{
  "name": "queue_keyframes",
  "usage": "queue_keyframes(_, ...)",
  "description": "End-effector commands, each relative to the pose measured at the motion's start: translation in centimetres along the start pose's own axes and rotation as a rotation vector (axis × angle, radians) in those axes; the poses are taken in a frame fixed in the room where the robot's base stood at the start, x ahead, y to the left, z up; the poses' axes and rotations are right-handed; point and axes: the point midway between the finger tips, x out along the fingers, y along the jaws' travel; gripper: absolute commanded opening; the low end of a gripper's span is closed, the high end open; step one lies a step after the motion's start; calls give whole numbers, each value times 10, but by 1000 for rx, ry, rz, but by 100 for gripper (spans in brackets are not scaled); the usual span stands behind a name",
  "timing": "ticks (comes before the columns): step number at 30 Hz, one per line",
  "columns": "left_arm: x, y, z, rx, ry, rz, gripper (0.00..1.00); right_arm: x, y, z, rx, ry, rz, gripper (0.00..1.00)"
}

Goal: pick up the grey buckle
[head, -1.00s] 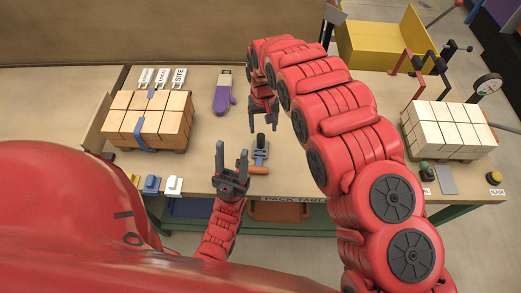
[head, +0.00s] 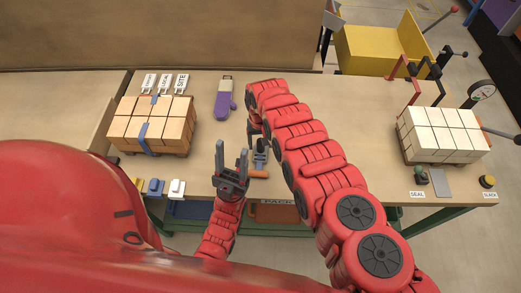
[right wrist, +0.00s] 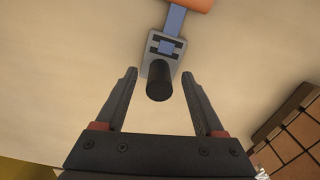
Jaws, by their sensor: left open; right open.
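A grey slotted piece (right wrist: 154,47) with a blue strip (right wrist: 173,22), a black cylinder (right wrist: 158,82) and an orange end (right wrist: 188,3) shows in the right wrist view. It looks like the buckle, though I cannot be sure. In the head view it lies on the table (head: 261,157), partly hidden by my right arm. My right gripper (right wrist: 159,78) is open, with the black cylinder between its fingertips in the picture; I cannot tell the depth or any contact. My left gripper (head: 231,160) is open and empty, left of the piece, fingers pointing up the picture.
Strapped orange bricks (head: 178,128) stand on the left and white bricks (head: 447,131) on the right. Small coloured blocks (head: 155,187) sit at the front-left edge.

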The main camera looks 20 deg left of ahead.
Motion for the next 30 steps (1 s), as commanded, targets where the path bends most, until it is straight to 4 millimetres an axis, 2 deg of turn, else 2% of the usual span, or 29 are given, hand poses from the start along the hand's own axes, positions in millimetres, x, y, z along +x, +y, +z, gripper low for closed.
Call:
queue_keyframes(3,-4,0,1,0,0,0,50,8,0,1,-1,-1,1,71)
queue_keyframes(12,-3,0,0,0,0,0,50,8,1,1,0,-2,1,71)
queue_keyframes(14,-3,0,0,0,0,0,50,8,1,1,0,-2,1,62)
queue_keyframes(24,-3,0,0,0,1,0,50,8,1,1,0,-1,1,0)
queue_keyframes(30,-3,0,0,0,0,0,50,8,1,1,0,-1,1,0)
